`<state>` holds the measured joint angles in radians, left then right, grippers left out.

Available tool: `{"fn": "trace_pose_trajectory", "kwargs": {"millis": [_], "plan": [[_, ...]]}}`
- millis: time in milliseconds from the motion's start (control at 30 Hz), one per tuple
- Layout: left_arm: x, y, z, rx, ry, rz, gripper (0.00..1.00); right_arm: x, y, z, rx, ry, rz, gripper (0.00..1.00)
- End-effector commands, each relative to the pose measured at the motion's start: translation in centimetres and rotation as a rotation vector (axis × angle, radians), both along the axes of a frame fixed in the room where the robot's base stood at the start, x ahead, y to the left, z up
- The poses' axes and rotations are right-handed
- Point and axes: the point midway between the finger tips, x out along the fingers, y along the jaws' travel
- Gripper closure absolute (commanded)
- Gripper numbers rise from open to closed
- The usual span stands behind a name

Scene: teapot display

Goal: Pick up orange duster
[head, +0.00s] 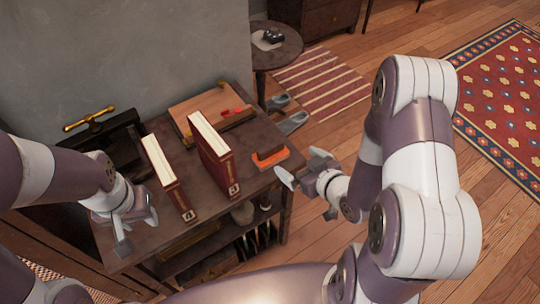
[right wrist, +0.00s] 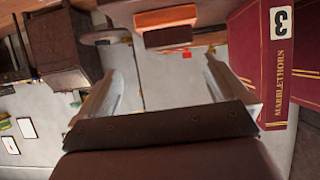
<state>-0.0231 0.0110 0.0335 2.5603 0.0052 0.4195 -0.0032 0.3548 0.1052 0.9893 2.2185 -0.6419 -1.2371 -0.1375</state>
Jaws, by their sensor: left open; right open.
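In the right wrist view the orange duster (right wrist: 165,18) shows at the top, beyond the fingertips. My right gripper (head: 303,184) is open and empty, just right of the duster and apart from it. Its two spread fingers (right wrist: 160,68) also show in the right wrist view. My left gripper (head: 132,232) is open and empty over the table's front left part, away from the duster.
Two red books (head: 213,155) (head: 166,178) stand upright left of the duster; one also shows in the right wrist view (right wrist: 270,70). A wooden board (head: 205,108) with red items lies behind. A dark press with a brass handle (head: 88,119) stands at the left. The table's front strip is clear.

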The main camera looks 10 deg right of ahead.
Motion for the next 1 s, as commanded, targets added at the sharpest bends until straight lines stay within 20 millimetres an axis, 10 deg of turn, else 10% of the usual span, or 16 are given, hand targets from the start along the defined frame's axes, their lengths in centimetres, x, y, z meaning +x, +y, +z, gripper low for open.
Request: {"fn": "trace_pose_trajectory", "kwargs": {"millis": [700,1000], "plan": [[0.0,0.0,-1.2,0.000,-0.001,0.000,0.57,9.8,4.4,-4.6,0.045,-0.066,0.008,0.00],[0.0,0.0,-1.2,0.000,-0.001,0.000,0.57,10.5,4.6,-4.9,0.045,-0.065,0.006,0.03]]}}
